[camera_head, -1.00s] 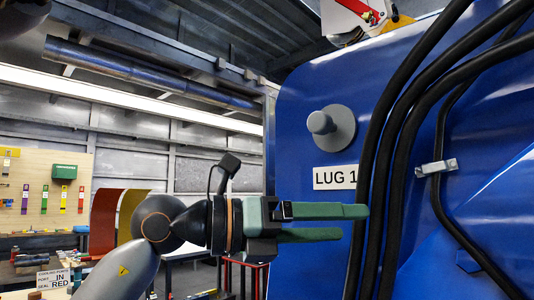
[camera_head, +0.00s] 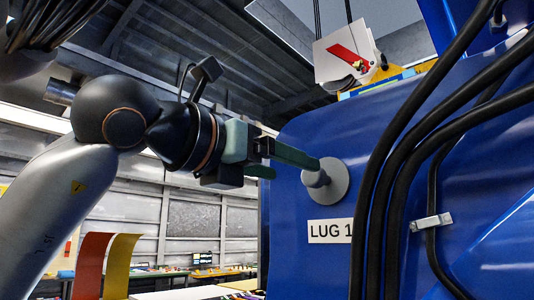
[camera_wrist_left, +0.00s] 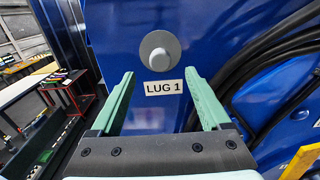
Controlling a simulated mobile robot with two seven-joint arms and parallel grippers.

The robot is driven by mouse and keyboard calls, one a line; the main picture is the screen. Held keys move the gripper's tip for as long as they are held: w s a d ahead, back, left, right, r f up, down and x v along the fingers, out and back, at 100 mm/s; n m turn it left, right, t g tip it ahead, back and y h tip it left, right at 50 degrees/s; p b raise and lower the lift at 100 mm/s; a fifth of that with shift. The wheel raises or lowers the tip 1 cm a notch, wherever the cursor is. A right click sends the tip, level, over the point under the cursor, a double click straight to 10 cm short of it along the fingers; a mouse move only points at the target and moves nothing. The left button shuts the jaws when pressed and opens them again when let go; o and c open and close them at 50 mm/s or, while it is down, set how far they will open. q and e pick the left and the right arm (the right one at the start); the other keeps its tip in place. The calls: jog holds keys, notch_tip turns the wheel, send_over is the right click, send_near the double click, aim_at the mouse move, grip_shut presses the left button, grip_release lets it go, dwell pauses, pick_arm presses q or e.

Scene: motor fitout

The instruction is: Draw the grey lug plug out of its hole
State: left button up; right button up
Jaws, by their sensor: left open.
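The grey lug plug (camera_head: 326,180) is a round flange with a stubby knob, seated in the blue motor housing (camera_head: 290,230) above the white LUG 1 label (camera_head: 328,231). It also shows in the left wrist view (camera_wrist_left: 159,51), ahead of the fingertips and roughly centred between them. My left gripper (camera_head: 296,166) has green fingers and is open and empty. In the head view one fingertip overlaps the plug's left edge; I cannot tell whether they touch. In the left wrist view the plug stands clear of both fingers (camera_wrist_left: 162,86). My right gripper is not in view.
Thick black cables (camera_head: 400,150) run down the housing just right of the plug. A metal clamp (camera_head: 430,222) holds a thinner cable. A white and red piece (camera_head: 345,50) is above. Workbenches (camera_head: 185,292) stand at the back left.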

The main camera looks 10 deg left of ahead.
aim_at(309, 175)
pick_arm(q)
jog(key=p+x, duration=0.2)
jog(key=x, duration=0.4)
jog(key=shift+w+d+p, duration=0.1)
jog(key=shift+d+p, duration=0.05)
jog(key=shift+p, duration=0.25)
jog(key=shift+p+x, duration=0.45)
jog(key=shift+x, duration=0.7)
grip_shut()
jog(key=shift+b+v, duration=1.7)
jog(key=shift+v, duration=0.85)
jog(key=shift+b+v, duration=1.15)
jog(key=shift+v, duration=1.35)
